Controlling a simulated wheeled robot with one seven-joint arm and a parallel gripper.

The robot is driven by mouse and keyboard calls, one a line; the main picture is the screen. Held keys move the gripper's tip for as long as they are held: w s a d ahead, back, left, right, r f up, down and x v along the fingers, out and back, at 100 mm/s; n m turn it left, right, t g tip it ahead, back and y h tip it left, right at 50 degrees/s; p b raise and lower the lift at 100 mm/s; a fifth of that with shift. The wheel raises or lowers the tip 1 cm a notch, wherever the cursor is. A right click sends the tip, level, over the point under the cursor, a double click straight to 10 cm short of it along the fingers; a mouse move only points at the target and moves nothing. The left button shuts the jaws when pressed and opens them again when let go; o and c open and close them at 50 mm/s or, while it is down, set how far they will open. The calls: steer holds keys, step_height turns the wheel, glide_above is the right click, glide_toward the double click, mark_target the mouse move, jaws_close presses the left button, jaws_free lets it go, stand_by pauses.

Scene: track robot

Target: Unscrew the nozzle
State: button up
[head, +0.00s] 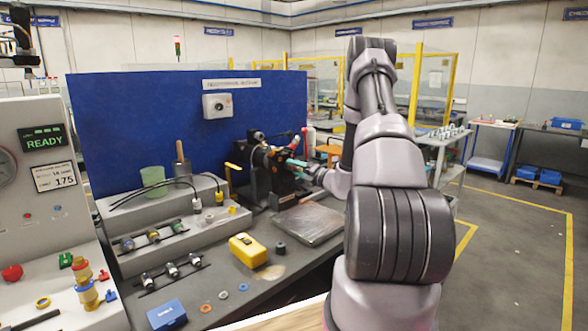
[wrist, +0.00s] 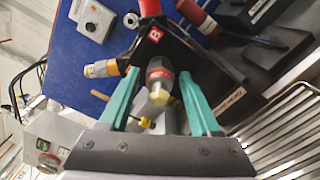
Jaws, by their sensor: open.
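A black fixture (head: 262,170) stands at the back of the bench, in front of the blue panel. In the wrist view its black head (wrist: 162,45) carries a white letter on a red label. A dark nozzle (wrist: 160,78) with a red band and a pale yellow tip points from that head towards my wrist camera. My gripper (wrist: 158,88) is open, with one teal finger on each side of the nozzle; I see gaps between them. In the head view my gripper (head: 297,163) is at the fixture's right side, and the nozzle cannot be made out there.
A second fitting with an orange-yellow end (wrist: 101,69) sticks out left of the nozzle. A metal grate tray (head: 310,224) lies below the fixture. A yellow case (head: 248,250), a blue box (head: 167,315) and small rings lie nearer on the bench. A grey rack (head: 160,230) stands left.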

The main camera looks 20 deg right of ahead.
steer(key=m, duration=1.2)
stand_by(0.4)
jaws_close()
